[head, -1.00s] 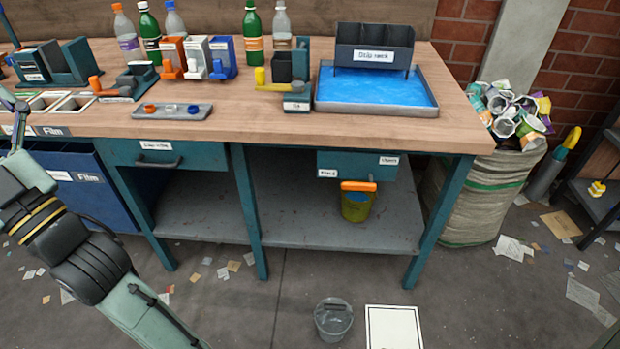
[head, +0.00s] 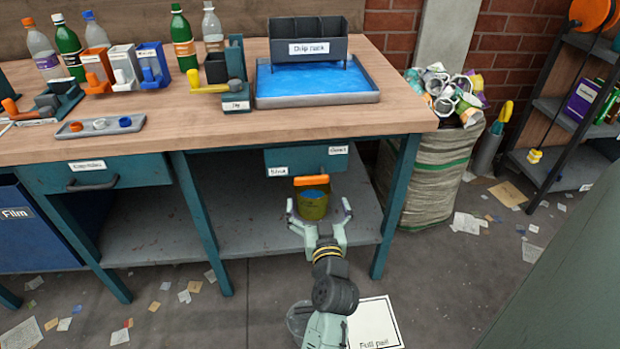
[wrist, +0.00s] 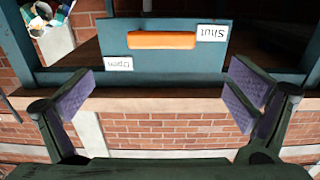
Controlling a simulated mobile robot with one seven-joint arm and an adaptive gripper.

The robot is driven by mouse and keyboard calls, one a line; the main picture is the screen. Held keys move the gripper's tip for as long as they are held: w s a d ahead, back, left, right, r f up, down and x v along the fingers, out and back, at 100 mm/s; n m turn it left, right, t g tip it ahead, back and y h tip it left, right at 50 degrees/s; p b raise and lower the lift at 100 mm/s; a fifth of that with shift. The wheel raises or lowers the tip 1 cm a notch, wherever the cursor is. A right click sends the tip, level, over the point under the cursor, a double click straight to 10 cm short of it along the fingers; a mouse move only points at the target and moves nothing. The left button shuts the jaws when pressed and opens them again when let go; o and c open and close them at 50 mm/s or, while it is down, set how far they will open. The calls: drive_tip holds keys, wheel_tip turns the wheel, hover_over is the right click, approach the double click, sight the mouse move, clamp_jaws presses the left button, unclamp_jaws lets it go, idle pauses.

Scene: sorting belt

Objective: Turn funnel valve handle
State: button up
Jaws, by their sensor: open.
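The orange valve handle (head: 311,180) lies level under the teal funnel box (head: 300,158) below the bench. In the upside-down wrist view the handle (wrist: 162,40) has one end beside the "Shut" label (wrist: 212,33); the "Open" label (wrist: 118,64) is off its other end. My gripper (head: 318,207) is open and empty, in front of the handle. In the wrist view my gripper's (wrist: 165,95) fingers are spread wider than the handle, which is beyond the tips and untouched.
The bench's teal legs (head: 397,205) flank the lower shelf (head: 245,225). A clear bucket (head: 299,318) stands on the floor, partly behind my arm, by a white "Full pail" mat (head: 375,318). A full sack (head: 432,170) stands right of the bench.

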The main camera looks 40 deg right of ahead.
sight(312, 179)
drive_tip(key=x, duration=0.3)
drive_tip(key=p+x, duration=0.1)
drive_tip(key=x, duration=0.2)
drive_tip(key=p+x, duration=0.1)
drive_tip(key=x, duration=0.2)
drive_tip(key=shift+a+r, duration=0.1)
drive_tip(key=shift+r, duration=0.15)
drive_tip(key=shift+w+d+f, duration=0.15)
drive_tip(key=shift+w+d, duration=0.15)
drive_tip(key=shift+w, duration=0.3)
drive_tip(key=shift+c, duration=0.4)
drive_tip(key=c, duration=1.6)
